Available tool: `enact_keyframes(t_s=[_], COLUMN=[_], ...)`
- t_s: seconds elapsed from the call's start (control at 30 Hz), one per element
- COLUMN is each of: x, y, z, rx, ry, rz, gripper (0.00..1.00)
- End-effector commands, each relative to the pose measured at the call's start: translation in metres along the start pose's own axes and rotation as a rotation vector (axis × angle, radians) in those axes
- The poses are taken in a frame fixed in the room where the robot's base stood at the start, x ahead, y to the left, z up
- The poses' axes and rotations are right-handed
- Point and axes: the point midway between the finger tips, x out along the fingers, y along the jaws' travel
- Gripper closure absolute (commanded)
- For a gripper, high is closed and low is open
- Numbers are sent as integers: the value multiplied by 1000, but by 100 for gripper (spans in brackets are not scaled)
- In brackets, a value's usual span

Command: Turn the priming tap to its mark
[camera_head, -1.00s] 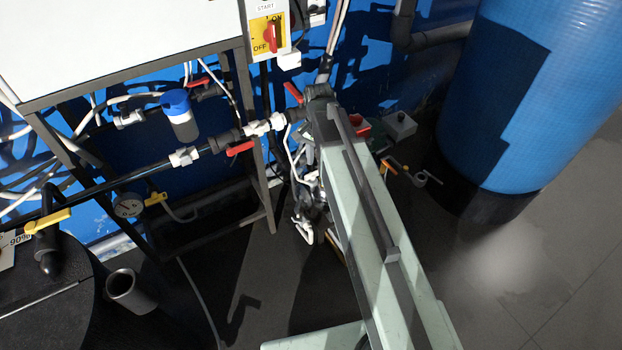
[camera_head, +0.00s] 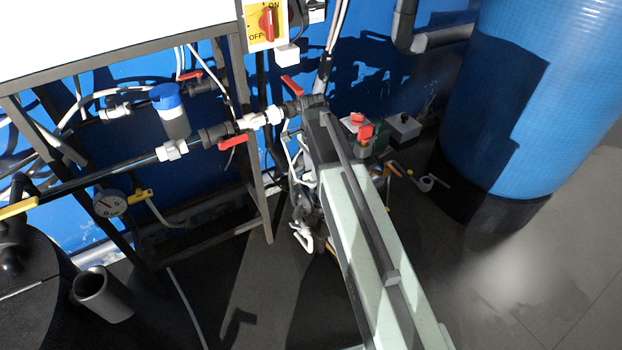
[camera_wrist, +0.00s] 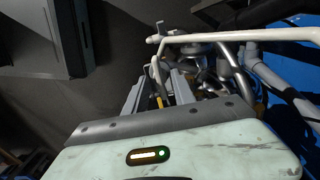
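Several taps show in the head view, and I cannot tell which is the priming tap; no mark can be made out. Red-handled taps sit on the pipework: one (camera_head: 234,143) on the near pipe, another red handle (camera_head: 291,85) by my arm's bend. A yellow handle (camera_head: 18,208) is at the left edge. A small yellow tap (camera_head: 140,194) is beside the gauge. My gripper (camera_wrist: 160,76) shows in the wrist view as two grey fingers standing apart, with a thin yellow piece visible between them; contact is unclear. My arm hides most of the gripper in the head view.
A white bent pipe (camera_wrist: 240,36) crosses in front of the fingers in the wrist view. A dark metal frame (camera_head: 250,140) and a gauge (camera_head: 110,203) stand left of my arm. A large blue tank (camera_head: 560,100) is at right.

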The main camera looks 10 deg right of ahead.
Motion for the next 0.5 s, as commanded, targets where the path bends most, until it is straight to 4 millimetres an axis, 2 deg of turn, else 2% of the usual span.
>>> enact_keyframes(t_s=[0.03, 0.27, 0.3, 0.4, 0.5], x=[7, 5, 5, 5, 5], y=[0, 0, 0, 0, 0], z=[0, 0, 1, 1, 1], rx=[0, -1, -1, -1, -2], ry=[0, 0, 0, 0, 0], rz=[0, 0, 0, 0, 0], gripper=[69, 69, 75, 100, 100])
